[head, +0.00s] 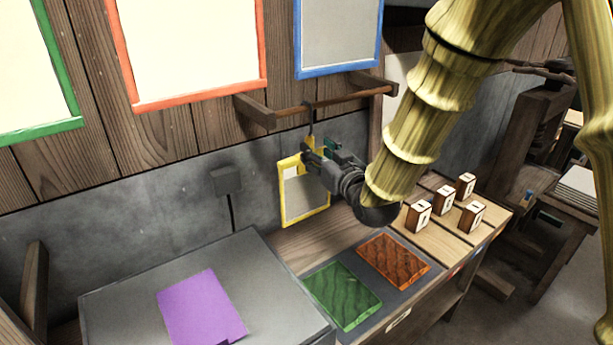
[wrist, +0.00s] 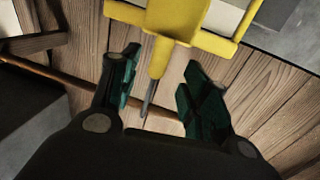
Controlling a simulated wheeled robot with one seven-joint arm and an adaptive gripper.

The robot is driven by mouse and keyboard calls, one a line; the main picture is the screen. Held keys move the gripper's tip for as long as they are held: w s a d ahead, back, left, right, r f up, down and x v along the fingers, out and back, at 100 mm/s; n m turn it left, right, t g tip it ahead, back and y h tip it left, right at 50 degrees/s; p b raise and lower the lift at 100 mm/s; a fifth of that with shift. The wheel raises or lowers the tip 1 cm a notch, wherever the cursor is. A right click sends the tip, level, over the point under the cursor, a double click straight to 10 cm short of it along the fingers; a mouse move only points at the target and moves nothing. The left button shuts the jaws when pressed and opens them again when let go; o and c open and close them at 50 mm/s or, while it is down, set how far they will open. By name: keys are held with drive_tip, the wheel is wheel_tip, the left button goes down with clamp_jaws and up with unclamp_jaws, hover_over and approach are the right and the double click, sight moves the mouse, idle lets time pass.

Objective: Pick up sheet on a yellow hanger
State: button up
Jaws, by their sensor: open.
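A yellow hanger frame (head: 282,192) with a pale grey sheet (head: 305,195) in it hangs from the wooden rail (head: 338,102) by a dark hook. My gripper (head: 318,150) is at the top of the frame, in front of the wall. In the wrist view the yellow hanger (wrist: 172,22) shows at the top, and its neck runs down between the two teal fingers of my gripper (wrist: 158,85). The fingers are open, with a gap on both sides of the neck. Only a small part of the sheet shows in the wrist view.
Below are a grey box top with a purple sheet (head: 202,308), a green tile (head: 343,294), a brown tile (head: 394,260) and several small wooden blocks (head: 419,216). Red, blue and green frames are on the wall above. A small grey wall box (head: 226,180) is to the left.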

drive_tip(key=shift+f+p+x, duration=0.2)
drive_tip(key=shift+p+x, duration=0.55)
drive_tip(key=shift+x, duration=0.55)
drive_tip(key=shift+f+p+x, duration=0.2)
drive_tip(key=shift+p+x, duration=0.5)
drive_tip(key=shift+x, duration=0.65)
drive_tip(key=shift+d, duration=0.1)
clamp_jaws()
